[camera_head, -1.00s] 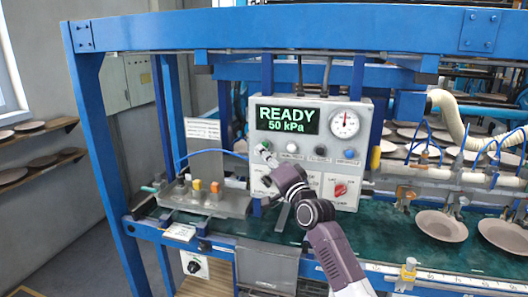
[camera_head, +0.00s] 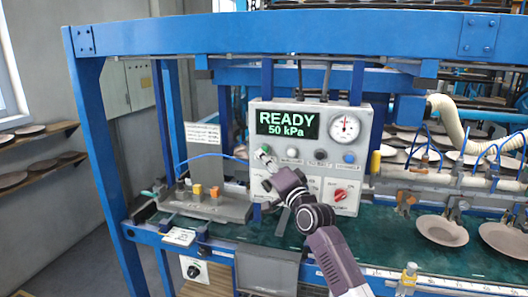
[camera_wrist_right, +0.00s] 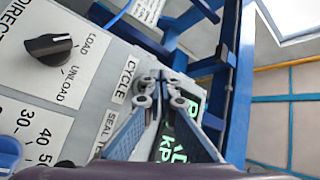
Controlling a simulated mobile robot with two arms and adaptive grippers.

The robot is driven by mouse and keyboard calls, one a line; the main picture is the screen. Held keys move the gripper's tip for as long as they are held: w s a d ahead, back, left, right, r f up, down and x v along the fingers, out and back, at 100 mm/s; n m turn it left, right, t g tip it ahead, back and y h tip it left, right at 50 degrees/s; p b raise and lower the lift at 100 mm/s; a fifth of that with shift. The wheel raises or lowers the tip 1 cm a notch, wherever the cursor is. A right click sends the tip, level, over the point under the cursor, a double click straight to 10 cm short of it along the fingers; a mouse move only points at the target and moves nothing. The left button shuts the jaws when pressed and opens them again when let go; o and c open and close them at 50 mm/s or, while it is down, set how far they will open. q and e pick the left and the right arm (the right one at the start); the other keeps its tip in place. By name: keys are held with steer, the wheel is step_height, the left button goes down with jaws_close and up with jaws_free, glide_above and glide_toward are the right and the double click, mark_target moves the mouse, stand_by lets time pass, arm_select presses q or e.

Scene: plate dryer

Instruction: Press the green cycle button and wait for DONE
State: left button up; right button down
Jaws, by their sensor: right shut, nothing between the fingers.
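The grey control panel (camera_head: 312,152) stands upright behind the conveyor. Its screen (camera_head: 287,124) reads READY 50 kPa in green. The green cycle button (camera_head: 264,149) is at the left end of the button row. My right gripper (camera_head: 265,159) points at it from below, fingers shut and empty, its tips at or just short of the button. In the right wrist view the closed fingertips (camera_wrist_right: 160,80) lie beside the CYCLE label (camera_wrist_right: 124,79); they hide the button, so contact cannot be told. My left gripper is out of view.
White, black and blue buttons (camera_head: 348,157) sit to the right in the row, with a red knob (camera_head: 340,195) below. A gauge (camera_head: 344,127) is at upper right. A metal fixture (camera_head: 220,207) stands left of my arm. Plates (camera_head: 441,230) are at right.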

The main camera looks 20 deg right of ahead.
steer(key=shift+w, duration=0.1)
stand_by(0.3)
steer(key=shift+w+d+b, duration=0.25)
steer(key=shift+w+b, duration=0.05)
steer(key=shift+b, duration=0.05)
